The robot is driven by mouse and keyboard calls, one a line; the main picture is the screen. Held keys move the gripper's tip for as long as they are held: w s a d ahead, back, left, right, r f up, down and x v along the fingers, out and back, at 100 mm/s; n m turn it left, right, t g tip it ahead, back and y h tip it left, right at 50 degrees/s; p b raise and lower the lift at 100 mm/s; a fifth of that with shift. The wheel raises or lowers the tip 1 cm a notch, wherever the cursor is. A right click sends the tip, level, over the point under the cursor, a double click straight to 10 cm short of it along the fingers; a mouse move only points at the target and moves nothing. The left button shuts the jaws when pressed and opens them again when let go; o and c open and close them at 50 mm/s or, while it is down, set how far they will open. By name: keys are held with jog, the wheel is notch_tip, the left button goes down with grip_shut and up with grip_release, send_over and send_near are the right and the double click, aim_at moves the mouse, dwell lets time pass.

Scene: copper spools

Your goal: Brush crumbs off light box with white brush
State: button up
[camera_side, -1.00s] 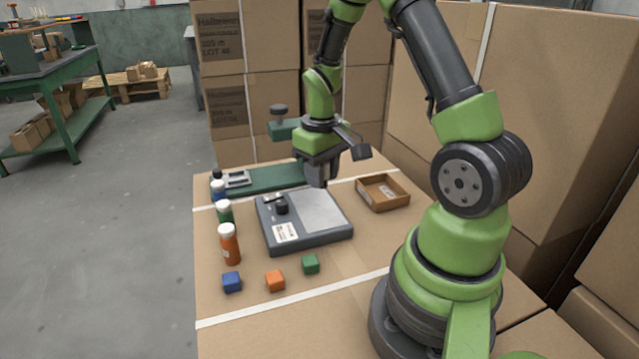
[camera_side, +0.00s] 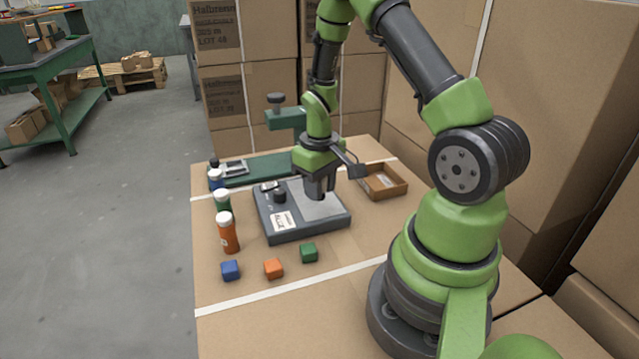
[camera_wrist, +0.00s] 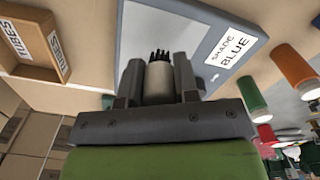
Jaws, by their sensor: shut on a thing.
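The light box (camera_side: 308,234) is a grey box with a paler top panel (camera_side: 326,210), a dark knob (camera_side: 279,196) and a white label (camera_side: 284,222). In the wrist view the panel (camera_wrist: 165,25) and a label reading SHADE BLUE (camera_wrist: 232,47) lie beyond the fingers. My gripper (camera_side: 319,193) is low over the panel, pointing down. In the wrist view my gripper (camera_wrist: 158,72) is shut on the white brush (camera_wrist: 159,84), whose dark bristles point toward the panel. I cannot tell whether the bristles touch it. I cannot make out any crumbs.
A cardboard tray (camera_side: 389,193) stands right of the light box. Orange (camera_side: 228,236) and green (camera_side: 222,202) bottles with white caps stand left. Blue (camera_side: 230,270), orange (camera_side: 273,268) and green (camera_side: 308,252) cubes lie in front. A green stand (camera_side: 286,119) rises behind.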

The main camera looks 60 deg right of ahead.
jog(key=shift+f, duration=1.1)
dwell(0.3)
jog(key=shift+w+d+r, duration=0.1)
jog(key=shift+w+d, duration=1.3)
jog(key=shift+s+a+f, duration=0.2)
jog(key=shift+s+a, duration=0.55)
jog(key=shift+s, duration=0.05)
jog(key=shift+s+a+f, duration=0.15)
jog(key=shift+s+a, duration=0.6)
grip_shut()
jog(key=shift+w+d+r, duration=0.1)
jog(key=shift+w+r, duration=0.05)
jog(key=shift+r, duration=2.95)
